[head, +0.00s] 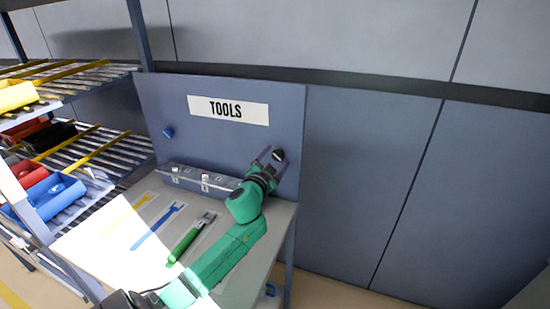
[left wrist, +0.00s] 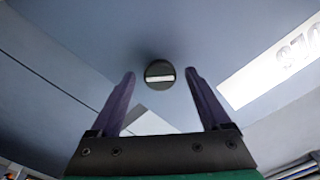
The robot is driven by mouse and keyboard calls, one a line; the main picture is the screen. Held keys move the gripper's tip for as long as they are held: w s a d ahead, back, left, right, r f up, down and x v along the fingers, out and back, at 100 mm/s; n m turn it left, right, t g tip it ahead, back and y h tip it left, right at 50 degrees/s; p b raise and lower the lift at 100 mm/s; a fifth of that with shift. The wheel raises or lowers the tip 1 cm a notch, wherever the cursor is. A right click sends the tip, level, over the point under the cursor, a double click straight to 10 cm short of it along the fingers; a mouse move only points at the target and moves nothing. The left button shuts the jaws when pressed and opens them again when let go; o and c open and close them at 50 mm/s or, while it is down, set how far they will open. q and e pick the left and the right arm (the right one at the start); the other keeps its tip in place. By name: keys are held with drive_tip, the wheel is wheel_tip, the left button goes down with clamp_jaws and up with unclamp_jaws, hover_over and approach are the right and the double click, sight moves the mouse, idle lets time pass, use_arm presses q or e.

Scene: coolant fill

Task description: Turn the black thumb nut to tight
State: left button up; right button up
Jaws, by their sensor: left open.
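The black thumb nut (head: 279,155) is on the blue-grey board, low at its right side, below and right of the TOOLS label. It also shows in the left wrist view (left wrist: 159,73) as a dark round knob with a pale bar across its face, the bar lying nearly level in that picture. My left gripper (head: 268,155) is open at the nut; in the left wrist view its two fingers (left wrist: 161,82) stand apart, one to each side of the nut and clear of it. How far the fingertips are from the board is hard to tell. My right gripper does not show.
A blue knob (head: 168,132) is on the board's left side. A green tool (head: 190,238) and a blue tool (head: 157,226) lie on the bench. Shelves with bins (head: 48,195) stand at the left.

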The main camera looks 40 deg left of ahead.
use_arm(q)
drive_tip(key=shift+d, duration=0.1)
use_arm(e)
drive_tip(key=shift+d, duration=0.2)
use_arm(q)
clamp_jaws()
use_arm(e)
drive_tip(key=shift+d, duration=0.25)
use_arm(q)
drive_tip(key=shift+m, duration=0.9)
drive_tip(key=m, duration=0.4)
drive_tip(key=shift+p, duration=0.3)
drive_tip(key=m, duration=0.6)
drive_tip(key=shift+m+p, duration=0.3)
drive_tip(key=shift+p, duration=0.05)
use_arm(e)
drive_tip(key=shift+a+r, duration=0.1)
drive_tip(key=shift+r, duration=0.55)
use_arm(q)
drive_tip(key=shift+f, duration=0.1)
